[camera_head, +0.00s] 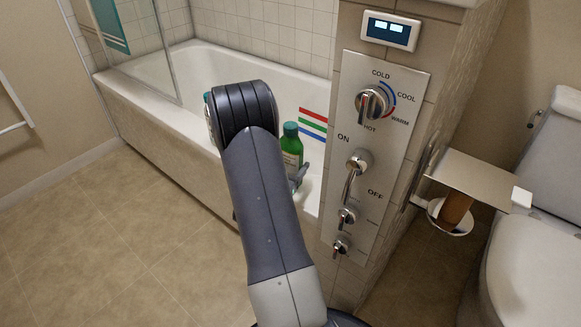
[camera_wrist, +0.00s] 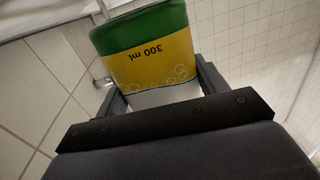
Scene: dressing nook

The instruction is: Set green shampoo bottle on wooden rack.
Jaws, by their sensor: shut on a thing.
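The green shampoo bottle (camera_head: 291,146) has a green cap and stands out beside my arm, over the bathtub side in the head view. In the wrist view the bottle (camera_wrist: 150,62) shows a green and yellow label reading "300 ml", upside down in the picture. My gripper (camera_wrist: 155,92) is shut on the bottle, with one finger on each side of it. In the head view my gripper (camera_head: 297,178) is partly hidden behind my arm. No wooden rack can be made out in either view.
A white bathtub (camera_head: 145,104) runs along the back. A tiled pillar with a shower control panel (camera_head: 374,150) stands close to the right of my arm. A paper holder (camera_head: 477,180) and a toilet (camera_head: 530,255) are farther right. The floor at left is clear.

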